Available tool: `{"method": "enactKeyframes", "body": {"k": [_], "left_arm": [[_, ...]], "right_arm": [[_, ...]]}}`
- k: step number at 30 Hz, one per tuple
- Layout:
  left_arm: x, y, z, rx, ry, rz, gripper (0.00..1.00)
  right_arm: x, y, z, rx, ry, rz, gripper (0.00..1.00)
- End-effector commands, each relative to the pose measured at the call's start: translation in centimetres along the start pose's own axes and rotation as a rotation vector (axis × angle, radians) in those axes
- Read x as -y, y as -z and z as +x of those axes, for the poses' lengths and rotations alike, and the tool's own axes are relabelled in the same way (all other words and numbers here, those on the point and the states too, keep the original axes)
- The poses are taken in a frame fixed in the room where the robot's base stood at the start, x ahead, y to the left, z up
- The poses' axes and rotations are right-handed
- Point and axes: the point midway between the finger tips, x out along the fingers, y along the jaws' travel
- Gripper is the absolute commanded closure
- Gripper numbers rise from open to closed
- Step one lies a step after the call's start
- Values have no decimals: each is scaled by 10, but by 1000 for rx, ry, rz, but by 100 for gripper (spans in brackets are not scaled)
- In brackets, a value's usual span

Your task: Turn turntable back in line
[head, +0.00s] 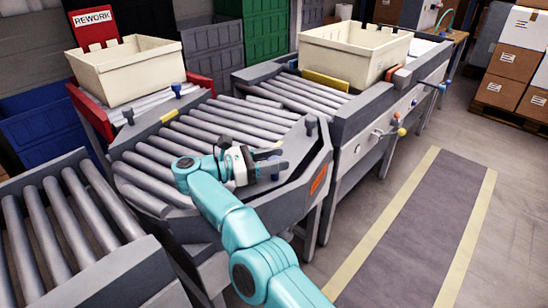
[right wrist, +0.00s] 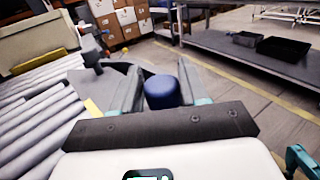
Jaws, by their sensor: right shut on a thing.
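The turntable (head: 190,140) is a grey-framed roller deck in the middle of the head view. It sits at an angle to the conveyor (head: 338,110) behind it on the right, and its frame end with an orange label (head: 318,179) points to the right. Its rollers also show in the right wrist view (right wrist: 40,120). My right gripper (head: 268,164) is at the turntable's near right side, shut on a blue knob (head: 275,174). In the right wrist view the knob (right wrist: 163,92) stands between the two fingers. My left gripper is not in view.
A cream tote (head: 355,58) stands on the right conveyor behind a yellow bar (head: 325,81). Another cream tote (head: 128,75) sits on the red rework lane (head: 80,100). A separate roller section (head: 70,225) lies at the lower left. The floor walkway (head: 425,220) at right is clear.

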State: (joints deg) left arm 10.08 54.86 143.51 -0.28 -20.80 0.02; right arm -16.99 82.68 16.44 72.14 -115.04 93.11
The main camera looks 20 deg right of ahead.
Motion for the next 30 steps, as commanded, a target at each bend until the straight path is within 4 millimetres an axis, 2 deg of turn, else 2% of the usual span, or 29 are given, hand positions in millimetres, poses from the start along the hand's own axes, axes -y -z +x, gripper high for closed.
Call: {"method": "enactKeyframes", "body": {"k": [5,6,8,20,26,30], "left_arm": [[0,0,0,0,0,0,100],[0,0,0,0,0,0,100],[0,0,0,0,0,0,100],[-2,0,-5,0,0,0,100],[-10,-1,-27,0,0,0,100],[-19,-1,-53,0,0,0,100]], "right_arm": [[0,-3,1,3,0,8,100],[0,-3,1,3,0,7,53],[0,-3,2,2,2,7,36],[1,-6,0,0,6,2,36],[1,-31,0,0,6,2,36],[1,-58,0,-1,6,2,36]]}}
